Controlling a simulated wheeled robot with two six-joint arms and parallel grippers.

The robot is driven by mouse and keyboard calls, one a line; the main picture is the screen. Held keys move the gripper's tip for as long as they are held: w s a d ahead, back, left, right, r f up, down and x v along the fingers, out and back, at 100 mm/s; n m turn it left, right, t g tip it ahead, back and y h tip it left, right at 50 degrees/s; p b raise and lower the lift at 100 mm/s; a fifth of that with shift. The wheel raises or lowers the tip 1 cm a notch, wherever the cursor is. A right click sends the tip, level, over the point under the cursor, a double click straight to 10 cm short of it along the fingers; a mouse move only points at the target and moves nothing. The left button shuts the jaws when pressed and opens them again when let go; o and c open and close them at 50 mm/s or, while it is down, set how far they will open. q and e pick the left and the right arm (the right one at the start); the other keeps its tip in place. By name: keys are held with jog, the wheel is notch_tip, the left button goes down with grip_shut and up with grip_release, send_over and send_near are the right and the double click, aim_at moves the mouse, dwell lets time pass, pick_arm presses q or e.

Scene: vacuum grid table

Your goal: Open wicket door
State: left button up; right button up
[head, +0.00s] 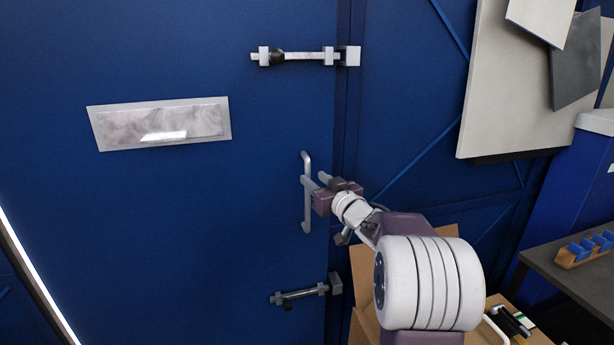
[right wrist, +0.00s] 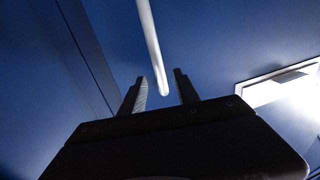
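The blue wicket door (head: 220,220) fills the left and middle of the head view and looks closed. A pale vertical bar handle (head: 307,215) is near its right edge. My right gripper (head: 313,182) is at the handle's middle. In the right wrist view its two fingers are apart, with the handle (right wrist: 152,45) showing between and beyond them; contact cannot be told. An upper bolt (head: 305,56) and a lower bolt (head: 302,293) lie across the door's right edge; whether they are engaged is unclear. My left gripper is not in view.
Cardboard boxes (head: 365,270) stand at the lower right near my right arm. A dark table (head: 575,275) with a blue-topped holder is farther right. Pale panels (head: 520,90) hang on the wall at the upper right.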

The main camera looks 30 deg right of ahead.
aim_at(309, 175)
jog(key=w, duration=0.5)
jog(key=shift+d, duration=0.1)
jog(key=shift+s, duration=0.1)
jog(key=shift+c, duration=0.4)
grip_shut()
dwell(0.8)
